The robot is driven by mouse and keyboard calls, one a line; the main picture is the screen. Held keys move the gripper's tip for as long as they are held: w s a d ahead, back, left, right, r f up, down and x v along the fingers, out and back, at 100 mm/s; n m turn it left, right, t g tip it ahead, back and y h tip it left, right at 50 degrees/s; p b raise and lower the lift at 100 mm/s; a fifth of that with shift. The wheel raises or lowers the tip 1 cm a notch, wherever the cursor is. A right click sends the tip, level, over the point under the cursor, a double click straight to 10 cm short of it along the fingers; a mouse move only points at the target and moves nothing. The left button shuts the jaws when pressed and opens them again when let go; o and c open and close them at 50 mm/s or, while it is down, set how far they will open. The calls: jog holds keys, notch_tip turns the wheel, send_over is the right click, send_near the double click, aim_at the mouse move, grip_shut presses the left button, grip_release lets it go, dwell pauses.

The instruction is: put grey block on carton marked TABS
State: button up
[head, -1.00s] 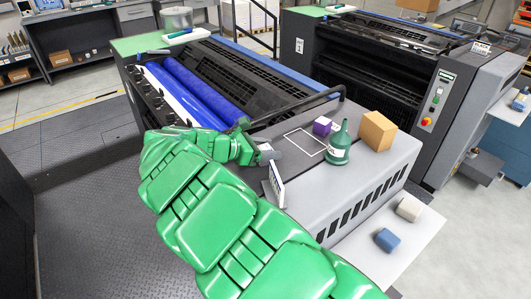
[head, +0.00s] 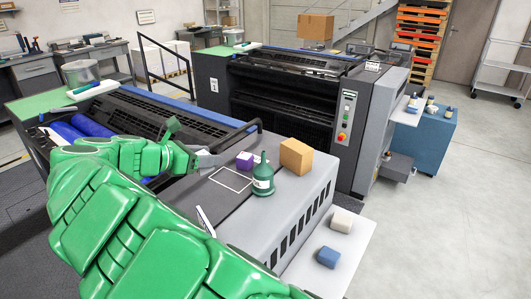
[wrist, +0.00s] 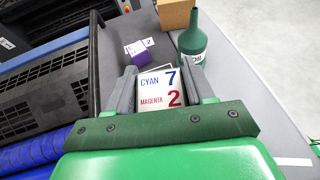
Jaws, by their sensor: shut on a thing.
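My gripper (head: 216,159) is over the near machine's grey top, left of the purple block (head: 245,160). In the wrist view its two grey fingers are shut on a block (wrist: 160,92) whose white face reads CYAN 7 and MAGENTA 2. I cannot tell its side colour, and the head view hides most of it. A brown carton (head: 296,156) stands on the same grey top, behind the green bottle; another carton (head: 315,27) sits up on the far machine. No TABS marking is readable on either.
A green bottle (head: 263,180) stands close to the purple block, beside a white outlined square (head: 230,180). A pale block (head: 342,220) and a blue block (head: 328,257) lie on a lower white shelf. A blue table (head: 425,135) with small items stands right. Floor at right is clear.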

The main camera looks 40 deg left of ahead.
jog(key=w+d+r+m+h, duration=0.1)
jog(key=w+d+r, duration=0.4)
jog(key=w+d, duration=0.45)
jog(key=w+d+r+m+h, duration=0.1)
jog(key=w+d+r, duration=0.4)
jog(key=w+d, duration=0.5)
jog(key=g, duration=0.1)
send_over(300, 145)
jog(key=shift+a+f, duration=0.1)
jog(key=shift+f, duration=4.8)
jog(key=shift+w+a+f, duration=0.1)
jog(key=shift+w+f, duration=0.05)
jog(key=shift+f, duration=0.1)
jog(key=shift+f+h, duration=0.3)
jog(key=shift+f, duration=1.1)
jog(key=o, duration=1)
jog(key=shift+f, duration=0.1)
jog(key=shift+o, duration=0.2)
